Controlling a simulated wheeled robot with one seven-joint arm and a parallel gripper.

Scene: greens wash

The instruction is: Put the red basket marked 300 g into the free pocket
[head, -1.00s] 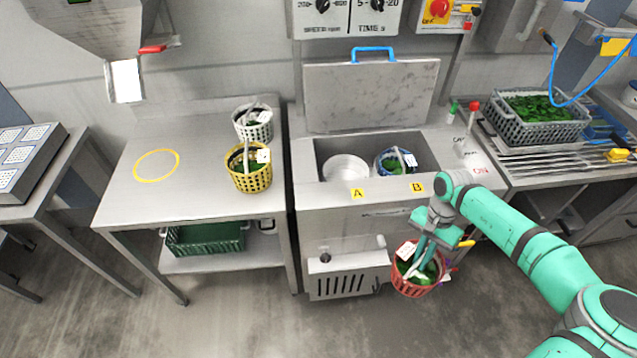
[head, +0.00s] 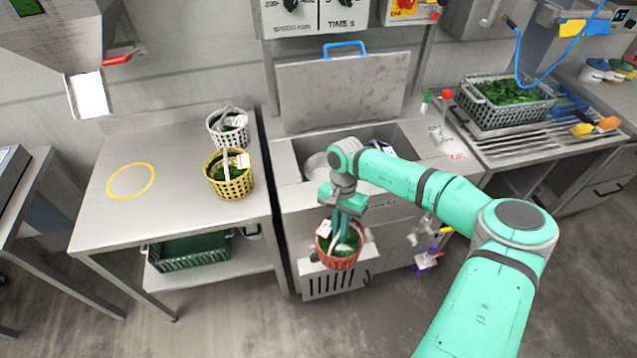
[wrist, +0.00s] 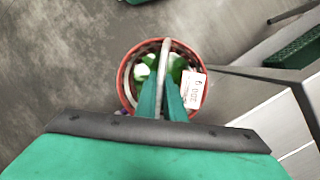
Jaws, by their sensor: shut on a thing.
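The red basket (head: 338,262) holds greens and hangs from my gripper (head: 343,228) in front of the machine, below its top edge. In the wrist view, the red basket (wrist: 203,104) shows under my gripper (wrist: 164,92), whose fingers are shut on its pale handle. Its white tag (wrist: 194,88) appears to read 300 g, upside down. The sunken well (head: 290,150) has a pale round pocket (head: 314,166) at left, partly hidden by my arm. A blue basket (head: 388,150) at the well's right is mostly hidden by my arm.
A white basket (head: 215,132) and a yellow basket (head: 231,184) stand on the left table, near the well. A marble-look lid (head: 345,90) stands raised behind the well. A grey crate of greens (head: 505,118) is at right.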

